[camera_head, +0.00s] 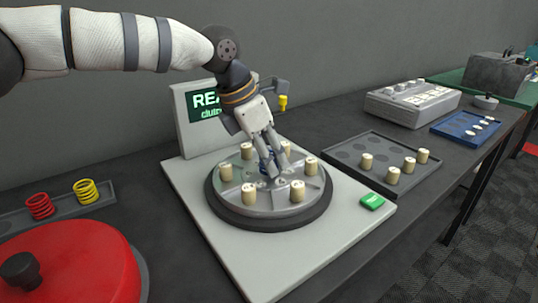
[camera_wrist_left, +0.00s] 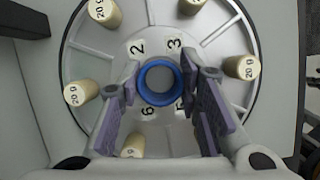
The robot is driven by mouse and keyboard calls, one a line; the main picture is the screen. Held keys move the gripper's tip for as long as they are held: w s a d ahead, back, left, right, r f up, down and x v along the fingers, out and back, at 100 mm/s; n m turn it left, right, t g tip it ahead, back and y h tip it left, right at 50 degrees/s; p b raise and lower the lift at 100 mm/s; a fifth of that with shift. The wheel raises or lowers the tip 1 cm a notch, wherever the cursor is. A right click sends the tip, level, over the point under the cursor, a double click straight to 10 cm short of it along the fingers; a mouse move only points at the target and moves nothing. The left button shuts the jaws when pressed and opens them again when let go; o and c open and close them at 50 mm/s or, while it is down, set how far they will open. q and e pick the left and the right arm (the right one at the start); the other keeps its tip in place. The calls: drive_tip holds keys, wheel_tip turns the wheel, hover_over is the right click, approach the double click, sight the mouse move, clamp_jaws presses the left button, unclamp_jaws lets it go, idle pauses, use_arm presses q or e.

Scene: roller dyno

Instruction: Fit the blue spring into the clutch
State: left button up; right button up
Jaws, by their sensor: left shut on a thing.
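The clutch (camera_head: 232,199) is a round grey disc with a dark rim, lying on a light base plate; several cream weights stand around it. My left gripper (camera_head: 271,165) points down over the clutch's middle. Its fingers are closed on the blue spring (camera_head: 265,168), which is mostly hidden by them in the head view. In the left wrist view the spring shows as a blue ring (camera_wrist_left: 160,101) between the two fingers, at the numbered hub of the disc. I cannot tell whether the spring touches the hub or is just above it. My right gripper is not in view.
A red spring (camera_head: 40,206) and a yellow spring (camera_head: 87,191) stand in a tray at the left. A red round lid (camera_head: 75,265) is in front. A sign screen (camera_head: 205,103) stands behind the clutch. A green button (camera_head: 372,202) and a weight tray (camera_head: 345,152) are at the right.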

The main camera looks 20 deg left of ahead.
use_arm(q)
drive_tip(key=shift+f, duration=0.25)
drive_tip(key=o, duration=1.2)
drive_tip(key=shift+f, duration=0.1)
drive_tip(key=o, duration=0.4)
drive_tip(key=shift+r, duration=3.55)
